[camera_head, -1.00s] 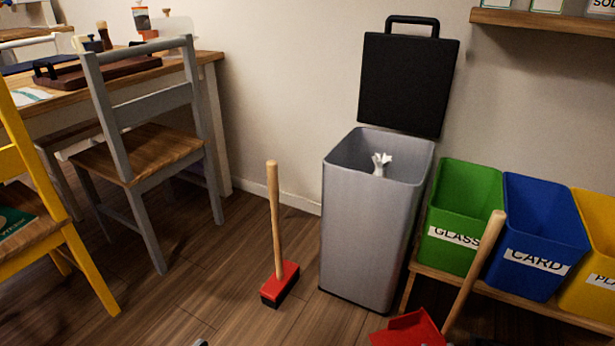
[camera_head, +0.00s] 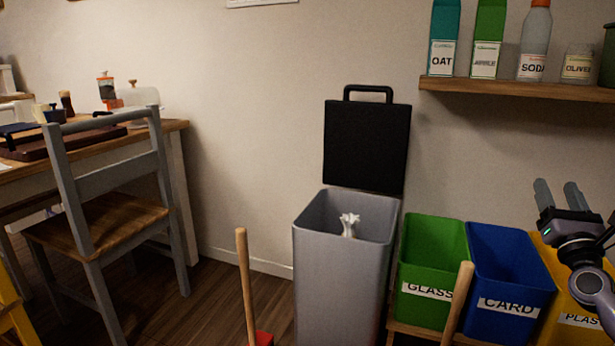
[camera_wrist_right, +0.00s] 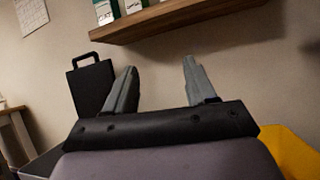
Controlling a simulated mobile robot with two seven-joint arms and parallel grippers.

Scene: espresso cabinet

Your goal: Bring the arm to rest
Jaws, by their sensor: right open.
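My right gripper (camera_head: 561,194) shows at the right edge of the head view, in front of the yellow bin, with its fingers pointing up. It is open and empty. In the right wrist view its two fingers (camera_wrist_right: 157,84) stand apart with only wall and shelf beyond them. My left gripper is in neither view.
A grey bin (camera_head: 315,270) stands with its black lid (camera_head: 366,146) up and something white (camera_head: 349,224) inside. Green (camera_head: 430,275), blue (camera_head: 508,275) and yellow (camera_head: 580,325) bins stand right of it. A wall shelf (camera_head: 520,90) holds bottles. A grey chair (camera_head: 88,180) stands left.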

